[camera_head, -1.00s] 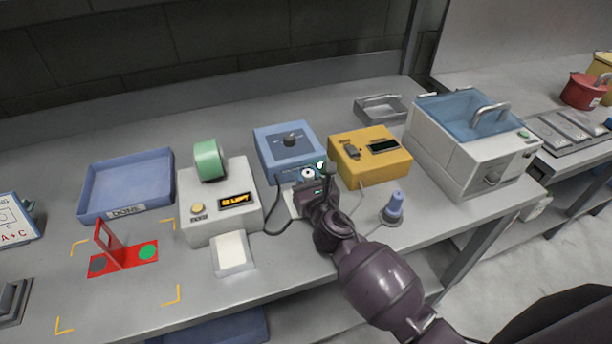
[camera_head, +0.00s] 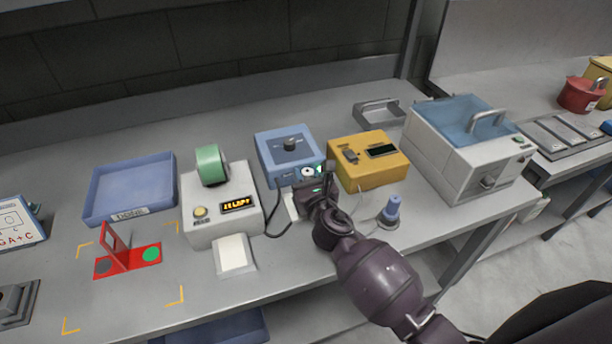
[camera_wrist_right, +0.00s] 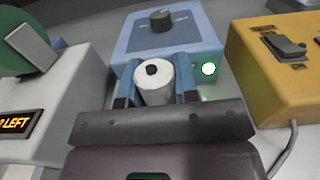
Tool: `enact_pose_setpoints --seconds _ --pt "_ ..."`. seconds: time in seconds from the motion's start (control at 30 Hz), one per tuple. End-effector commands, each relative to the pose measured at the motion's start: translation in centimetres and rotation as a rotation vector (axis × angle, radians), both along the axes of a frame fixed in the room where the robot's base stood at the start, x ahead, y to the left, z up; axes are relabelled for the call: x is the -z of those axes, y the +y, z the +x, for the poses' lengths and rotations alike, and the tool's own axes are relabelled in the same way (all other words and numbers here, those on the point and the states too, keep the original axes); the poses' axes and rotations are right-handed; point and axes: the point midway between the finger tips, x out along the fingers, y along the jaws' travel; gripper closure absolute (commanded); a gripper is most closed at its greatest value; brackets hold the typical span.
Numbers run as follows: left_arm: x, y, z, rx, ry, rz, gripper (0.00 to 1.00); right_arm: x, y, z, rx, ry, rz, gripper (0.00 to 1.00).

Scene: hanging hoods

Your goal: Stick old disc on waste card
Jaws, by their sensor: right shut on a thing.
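My right gripper (camera_head: 314,183) is in front of the blue box (camera_head: 287,148) with a dark knob. In the right wrist view, its two fingers are shut on a white cylinder (camera_wrist_right: 153,88) with a dark round centre on its end. I cannot tell whether the cylinder is free of the blue box or whether it carries the old disc. No thing is clearly marked as the waste card. A white pad (camera_head: 234,252) lies in front of the grey dispenser (camera_head: 222,212), and a small pale patch (camera_head: 292,206) shows left of my right gripper. My left gripper is not in view.
A red plate (camera_head: 128,262) with an upright, a dark disc and a green disc sits inside yellow corner marks. A blue DONE tray (camera_head: 129,214) is behind it. A yellow box (camera_head: 368,160), a blue-topped peg (camera_head: 391,208) and a lidded bath (camera_head: 465,155) stand to the right.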

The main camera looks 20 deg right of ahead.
Motion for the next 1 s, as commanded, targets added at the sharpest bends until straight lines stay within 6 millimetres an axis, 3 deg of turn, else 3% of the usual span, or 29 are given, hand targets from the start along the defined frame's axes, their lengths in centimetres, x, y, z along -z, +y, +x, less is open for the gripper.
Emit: enact_pose_setpoints --seconds 0.7,1.0 --pt "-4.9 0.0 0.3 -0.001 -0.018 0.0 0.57 -4.5 0.0 0.0 -0.001 -0.001 -0.001 0.87" --pt "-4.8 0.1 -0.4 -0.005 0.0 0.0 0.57 -5.0 0.0 0.0 -0.001 0.0 -0.001 0.87"
